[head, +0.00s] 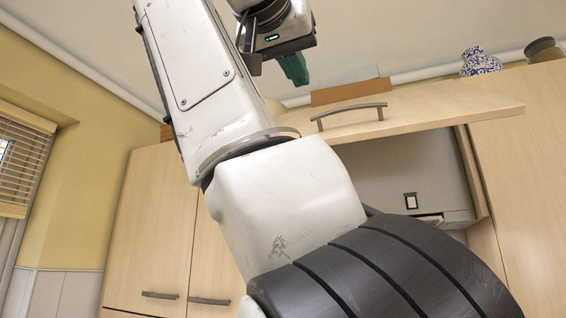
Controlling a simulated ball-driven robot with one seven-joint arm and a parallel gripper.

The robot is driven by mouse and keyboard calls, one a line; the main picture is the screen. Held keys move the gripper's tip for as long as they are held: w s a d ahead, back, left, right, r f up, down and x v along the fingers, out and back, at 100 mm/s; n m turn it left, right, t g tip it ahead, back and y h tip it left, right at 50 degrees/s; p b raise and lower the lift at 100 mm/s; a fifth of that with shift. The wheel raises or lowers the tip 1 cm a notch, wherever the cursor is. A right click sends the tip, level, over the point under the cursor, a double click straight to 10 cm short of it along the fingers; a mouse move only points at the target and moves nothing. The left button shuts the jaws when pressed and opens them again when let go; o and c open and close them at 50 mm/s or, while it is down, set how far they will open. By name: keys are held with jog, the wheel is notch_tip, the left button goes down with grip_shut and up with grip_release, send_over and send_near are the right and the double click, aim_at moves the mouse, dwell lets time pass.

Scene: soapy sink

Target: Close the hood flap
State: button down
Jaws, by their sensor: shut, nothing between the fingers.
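The hood flap (440,108) is a light wood panel, swung up and sticking out from the cabinets, so it stands open. Its curved metal bar handle (348,113) is near the flap's left part in the head view. Under the flap the grey hood recess (395,170) shows. My gripper (293,70) is at the top of the view, with green fingertips pointing down. It is shut with nothing held, and appears above and to the left of the handle, apart from it. My arm hides the flap's left part.
Tall wood cabinets (150,225) stand at left and a cabinet side (525,170) at right. A brown box (345,92), a blue-white vase (480,62) and a dark pot (543,50) are on top. A window blind (22,160) is at far left.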

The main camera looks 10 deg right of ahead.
jog(key=p, duration=0.4)
send_near(326, 137)
notch_tip(326, 137, up, 3)
jog(key=w+d, duration=0.2)
jog(key=w, duration=0.1)
jog(key=shift+w+d+f, duration=0.4)
jog(key=shift+w+f, duration=0.1)
jog(key=shift+f, duration=0.2)
jog(key=shift+w+d+f, duration=0.4)
jog(key=shift+w+f, duration=0.15)
jog(key=shift+f, duration=0.15)
jog(key=shift+f, duration=0.1)
